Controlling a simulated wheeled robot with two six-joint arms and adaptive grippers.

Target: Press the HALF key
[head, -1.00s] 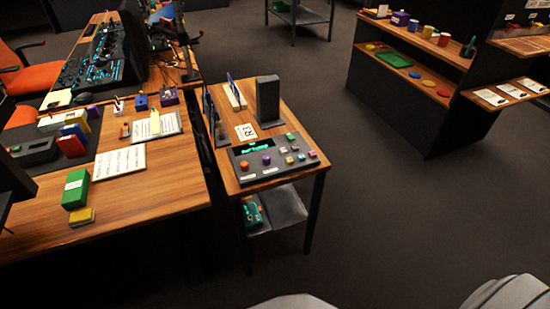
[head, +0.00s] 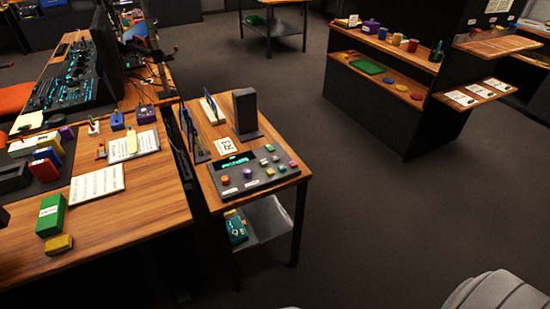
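The trackball panel (head: 255,172) is a dark grey box near the front edge of a small wooden side table. It has a lit teal display (head: 236,161), a purple ball-like knob (head: 247,172), an orange button (head: 225,180) and several small coloured keys (head: 275,158) on its right part. The key labels are too small to read, so I cannot tell which is the HALF key. Neither of my grippers is in view.
The side table (head: 205,186) also holds a tall dark block (head: 245,112) and a white card marked R3 (head: 226,145). A larger desk (head: 130,215) stands to its left with a green box (head: 51,215). A shelf unit (head: 390,115) stands at right. Floor in front is clear.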

